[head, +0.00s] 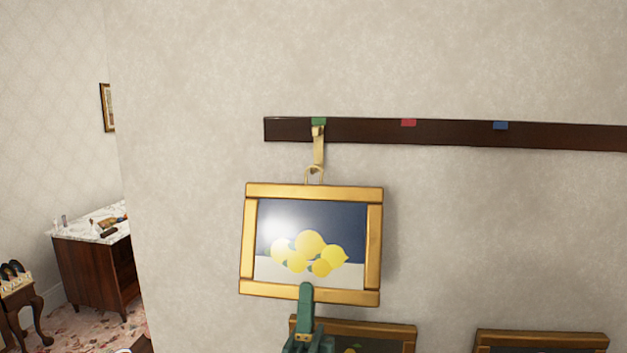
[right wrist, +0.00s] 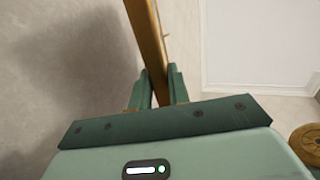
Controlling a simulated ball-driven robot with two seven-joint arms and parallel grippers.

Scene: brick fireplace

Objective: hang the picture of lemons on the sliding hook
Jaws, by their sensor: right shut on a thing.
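The picture of lemons (head: 308,254), in a gold frame, is against or near the wall, slightly tilted. My right gripper (head: 306,291) is shut on the middle of its bottom edge. In the right wrist view the frame (right wrist: 149,38) stands edge-on between the green fingers (right wrist: 157,88). The brass sliding hook (head: 319,146) hangs from the dark rail (head: 453,135) under a green mark (head: 318,121). A ring (head: 314,171) at the frame's top meets the hook's lower end; I cannot tell whether it is caught there. My left gripper is out of view.
The rail also bears a red mark (head: 408,122) and a blue mark (head: 500,125). Two more gold-framed pictures stand low, one partly behind my gripper (head: 390,330), one at the right (head: 540,338). A marble-topped cabinet (head: 92,268) is far left. The wall beside the picture is clear.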

